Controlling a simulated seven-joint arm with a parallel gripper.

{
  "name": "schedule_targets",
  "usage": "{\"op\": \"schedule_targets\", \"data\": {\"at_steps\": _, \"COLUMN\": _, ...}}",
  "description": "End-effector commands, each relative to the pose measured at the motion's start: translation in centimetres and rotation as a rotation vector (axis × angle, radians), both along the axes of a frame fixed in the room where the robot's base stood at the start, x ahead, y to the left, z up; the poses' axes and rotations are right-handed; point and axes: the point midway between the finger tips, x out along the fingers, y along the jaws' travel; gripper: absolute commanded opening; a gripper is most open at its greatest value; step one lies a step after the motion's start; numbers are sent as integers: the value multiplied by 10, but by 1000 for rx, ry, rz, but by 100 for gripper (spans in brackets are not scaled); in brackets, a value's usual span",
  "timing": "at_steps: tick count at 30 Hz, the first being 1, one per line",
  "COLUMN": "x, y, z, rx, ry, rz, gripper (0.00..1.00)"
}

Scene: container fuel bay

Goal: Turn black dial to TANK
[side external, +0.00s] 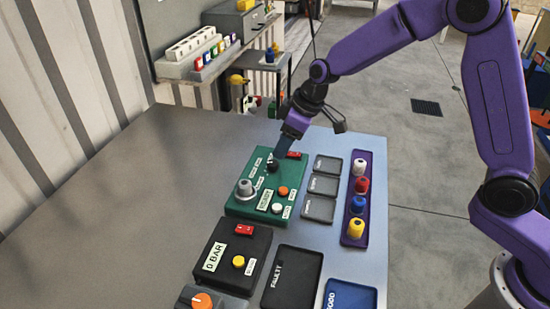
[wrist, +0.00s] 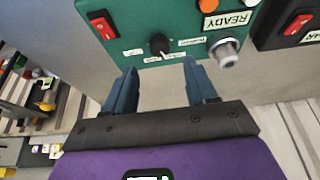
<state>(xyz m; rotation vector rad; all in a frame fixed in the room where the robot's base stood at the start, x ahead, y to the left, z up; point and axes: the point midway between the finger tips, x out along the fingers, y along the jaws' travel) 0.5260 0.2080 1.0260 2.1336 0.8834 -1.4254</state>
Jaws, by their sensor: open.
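The black dial (side external: 271,165) sits on the green panel (side external: 237,208), near its far end. In the wrist view the dial (wrist: 158,43) is a round black knob with small white labels around it. The lettering is too small to read surely, and I cannot tell which label the dial points at. My gripper (side external: 282,153) is over the far end of the green panel, close to the dial. In the wrist view my gripper (wrist: 160,66) is open and empty, its blue fingers apart, with the dial ahead between their lines. I see no contact.
The green panel also carries a grey knob (side external: 245,188), a red switch (side external: 294,155), an orange button (side external: 283,190) and a white button (side external: 277,208). A black box (side external: 225,280), small grey trays (side external: 323,185) and a purple tray (side external: 347,239) stand nearby. The grey table is clear at left.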

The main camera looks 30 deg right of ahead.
Motion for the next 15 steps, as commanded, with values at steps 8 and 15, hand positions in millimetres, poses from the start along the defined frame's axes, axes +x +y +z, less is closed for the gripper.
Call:
{"op": "schedule_targets", "data": {"at_steps": 8, "x": 11, "y": 13, "z": -42, "rx": -1, "ry": 2, "rz": 2, "gripper": 56}}
{"op": "schedule_targets", "data": {"at_steps": 15, "x": 17, "y": 17, "z": -58, "rx": -1, "ry": -1, "rz": 2, "gripper": 56}}
